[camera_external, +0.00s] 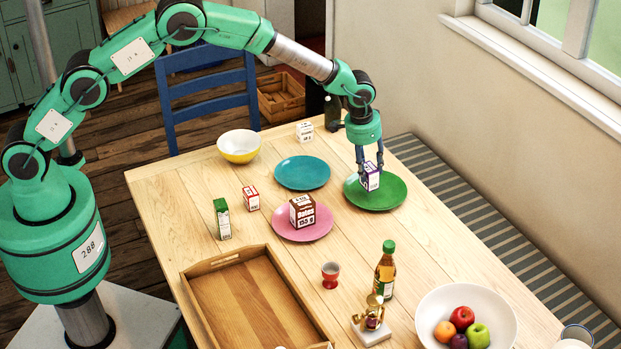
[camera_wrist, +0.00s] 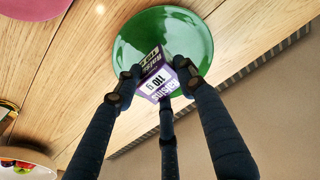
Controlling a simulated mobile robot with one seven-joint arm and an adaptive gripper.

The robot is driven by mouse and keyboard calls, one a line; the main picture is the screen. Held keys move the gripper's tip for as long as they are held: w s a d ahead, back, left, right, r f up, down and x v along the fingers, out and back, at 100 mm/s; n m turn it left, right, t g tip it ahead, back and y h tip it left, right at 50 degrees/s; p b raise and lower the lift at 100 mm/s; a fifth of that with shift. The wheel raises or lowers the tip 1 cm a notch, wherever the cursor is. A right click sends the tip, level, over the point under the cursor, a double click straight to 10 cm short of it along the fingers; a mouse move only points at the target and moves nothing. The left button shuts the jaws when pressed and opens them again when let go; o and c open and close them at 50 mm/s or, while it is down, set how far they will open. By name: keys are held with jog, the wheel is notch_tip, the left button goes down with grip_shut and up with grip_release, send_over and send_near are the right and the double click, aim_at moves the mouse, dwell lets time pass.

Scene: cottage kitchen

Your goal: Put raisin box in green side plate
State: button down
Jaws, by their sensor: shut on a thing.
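The raisin box (camera_external: 371,178) is small, purple and white. My gripper (camera_external: 369,165) is shut on it, with the fingers around its upper part. The green side plate (camera_external: 384,201) lies on the table directly below the box. In the wrist view the box (camera_wrist: 158,84) sits between my dark fingers (camera_wrist: 157,80), in front of the green plate (camera_wrist: 190,32). I cannot tell whether the box's underside touches the plate or hangs just above it.
A blue plate (camera_external: 302,172) and a pink plate (camera_external: 317,228) with a dates box (camera_external: 302,211) lie to the left. A white box (camera_external: 304,131) stands behind.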

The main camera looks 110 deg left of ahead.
aim_at(367, 176)
jog(key=shift+f+b, duration=0.5)
jog(key=shift+f, duration=1.25)
jog(key=c, duration=1)
grip_release()
jog(key=shift+c, duration=0.2)
notch_tip(367, 176, up, 12)
jog(key=s+d+p, duration=0.1)
jog(key=p, duration=0.1)
jog(key=shift+s+d+p, duration=0.3)
jog(key=shift+f, duration=0.1)
